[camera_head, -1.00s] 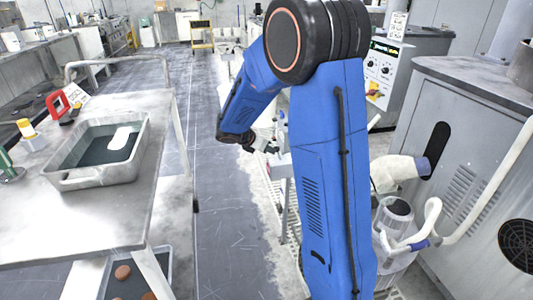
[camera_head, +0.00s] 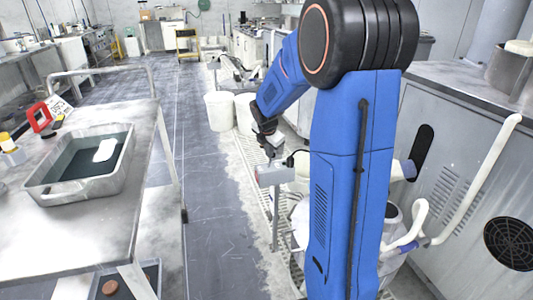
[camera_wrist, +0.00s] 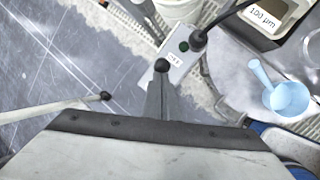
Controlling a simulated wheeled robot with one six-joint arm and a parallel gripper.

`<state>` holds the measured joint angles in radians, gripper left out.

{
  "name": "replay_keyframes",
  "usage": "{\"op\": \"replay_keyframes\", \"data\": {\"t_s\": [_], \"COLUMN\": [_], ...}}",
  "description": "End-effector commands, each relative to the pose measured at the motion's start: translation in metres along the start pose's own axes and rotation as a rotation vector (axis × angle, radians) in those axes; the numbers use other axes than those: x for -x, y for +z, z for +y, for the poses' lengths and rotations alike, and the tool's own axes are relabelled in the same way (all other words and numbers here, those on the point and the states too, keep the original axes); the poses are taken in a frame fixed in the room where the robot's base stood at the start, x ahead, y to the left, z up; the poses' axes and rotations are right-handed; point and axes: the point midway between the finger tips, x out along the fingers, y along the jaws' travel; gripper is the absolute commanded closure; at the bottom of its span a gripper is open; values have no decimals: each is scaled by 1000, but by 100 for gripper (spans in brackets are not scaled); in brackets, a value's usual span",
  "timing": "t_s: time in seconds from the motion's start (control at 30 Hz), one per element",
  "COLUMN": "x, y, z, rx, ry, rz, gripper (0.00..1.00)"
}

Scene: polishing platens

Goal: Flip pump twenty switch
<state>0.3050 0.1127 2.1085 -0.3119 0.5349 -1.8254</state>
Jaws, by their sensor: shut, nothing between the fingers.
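A small grey switch box (camera_wrist: 174,62) shows at the top middle of the wrist view. It has a white label too small to read, a green light or button, and a black cable at its upper right. A black round knob (camera_wrist: 161,65) stands at its lower left. My gripper (camera_wrist: 161,88) is shut and empty, its fingers pointing at the knob; I cannot tell whether they touch. In the head view my gripper (camera_head: 270,146) is just above the grey box (camera_head: 275,176), which sits on a post and has a red left end.
A light blue scoop (camera_wrist: 287,98) and a container marked 100 µm (camera_wrist: 268,14) are right of the box. A pale rod (camera_wrist: 60,108) with a dark tip lies left. A table with a grey tray (camera_head: 48,196) stands left; white buckets (camera_head: 220,112) stand behind.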

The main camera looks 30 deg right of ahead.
Motion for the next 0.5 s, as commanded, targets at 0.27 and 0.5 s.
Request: {"op": "replay_keyframes", "data": {"t_s": [0.27,0.5], "x": [0,5], "y": [1,3], "z": [-1,1], "rx": [-4,-4], "ry": [4,4], "rz": [11,11], "gripper": [100,100]}}
